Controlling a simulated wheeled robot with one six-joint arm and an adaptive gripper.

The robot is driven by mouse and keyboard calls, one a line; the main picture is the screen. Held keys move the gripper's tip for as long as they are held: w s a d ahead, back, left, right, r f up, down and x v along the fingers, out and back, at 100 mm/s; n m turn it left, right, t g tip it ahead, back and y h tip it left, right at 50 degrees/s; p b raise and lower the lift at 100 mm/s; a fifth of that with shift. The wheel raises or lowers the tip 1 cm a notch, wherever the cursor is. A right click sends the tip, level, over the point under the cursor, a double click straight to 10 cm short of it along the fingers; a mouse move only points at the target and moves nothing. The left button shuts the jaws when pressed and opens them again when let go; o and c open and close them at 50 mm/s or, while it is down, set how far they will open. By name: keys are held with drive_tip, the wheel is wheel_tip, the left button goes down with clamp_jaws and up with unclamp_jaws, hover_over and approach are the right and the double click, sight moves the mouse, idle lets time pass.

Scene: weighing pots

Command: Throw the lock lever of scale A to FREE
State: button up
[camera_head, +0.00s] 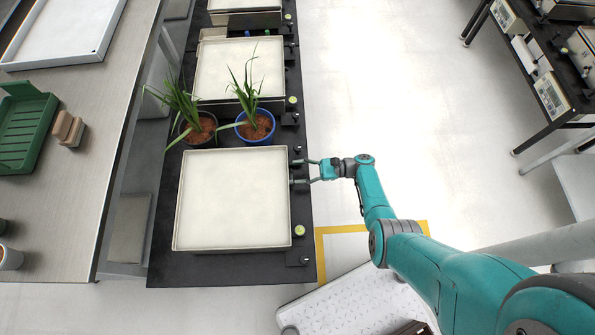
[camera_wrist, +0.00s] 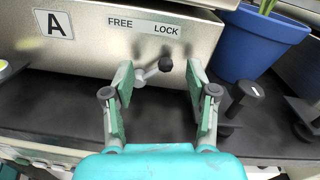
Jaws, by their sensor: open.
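Scale A (camera_head: 233,200) is a square metal box with a pale flat top, nearest on the black bench. In the wrist view its front (camera_wrist: 88,68) carries an "A" label and a plate (camera_wrist: 145,27) reading FREE on the left and LOCK on the right. Below the plate, the lock lever (camera_wrist: 153,72) tilts up to the right, its black knob on the LOCK side. My gripper (camera_wrist: 160,80) is open, one finger on each side of the lever; whether either touches it I cannot tell. In the head view my gripper (camera_head: 301,172) is at the scale's right side.
A blue pot (camera_head: 255,137) and a dark pot (camera_head: 199,130), both with plants, stand just beyond scale A. A black knobbed post (camera_wrist: 245,93) stands right of my gripper.

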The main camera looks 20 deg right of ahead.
drive_tip(key=shift+w+a, duration=0.15)
drive_tip(key=shift+a, duration=0.25)
clamp_jaws()
